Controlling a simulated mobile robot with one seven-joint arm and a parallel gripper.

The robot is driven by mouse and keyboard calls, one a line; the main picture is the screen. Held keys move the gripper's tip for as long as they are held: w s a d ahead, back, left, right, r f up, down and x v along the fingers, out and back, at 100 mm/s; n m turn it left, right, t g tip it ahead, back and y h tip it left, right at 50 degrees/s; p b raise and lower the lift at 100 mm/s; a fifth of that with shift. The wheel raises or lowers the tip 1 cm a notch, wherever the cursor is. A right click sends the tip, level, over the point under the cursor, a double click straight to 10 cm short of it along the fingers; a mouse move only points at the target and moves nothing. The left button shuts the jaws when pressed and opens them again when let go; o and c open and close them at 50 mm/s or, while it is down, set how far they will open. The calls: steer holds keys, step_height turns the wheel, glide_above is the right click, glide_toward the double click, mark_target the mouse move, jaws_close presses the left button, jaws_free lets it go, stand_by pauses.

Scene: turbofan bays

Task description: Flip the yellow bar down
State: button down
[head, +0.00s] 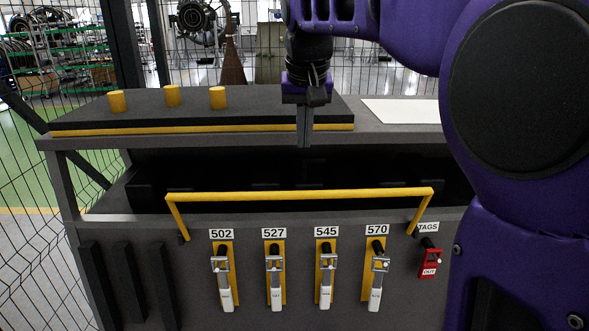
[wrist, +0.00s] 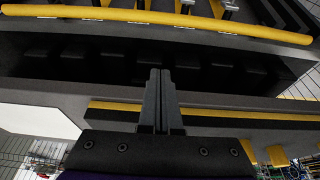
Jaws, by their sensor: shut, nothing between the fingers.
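The yellow bar (head: 300,195) is a long rail with a short leg at each end. In the head view its legs rise from the front panel and the rail stands raised above the row of labelled locks, across the front of a dark opening. In the wrist view the bar (wrist: 160,17) runs across the top. My gripper (head: 304,146) points down behind and above the bar, over the dark opening, apart from the bar. Its fingers (wrist: 160,75) are together with nothing between them.
Below the bar hang several padlocks on yellow plates, such as the 527 lock (head: 275,275), and a red tag (head: 429,262). Behind is a shelf (head: 200,112) with yellow pegs on top. Wire mesh fencing (head: 25,230) stands at the left.

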steer(key=shift+f, duration=0.1)
steer(key=b+x, duration=0.1)
steer(key=x, duration=0.9)
steer(key=shift+s, duration=2.1)
steer(key=shift+b, duration=0.35)
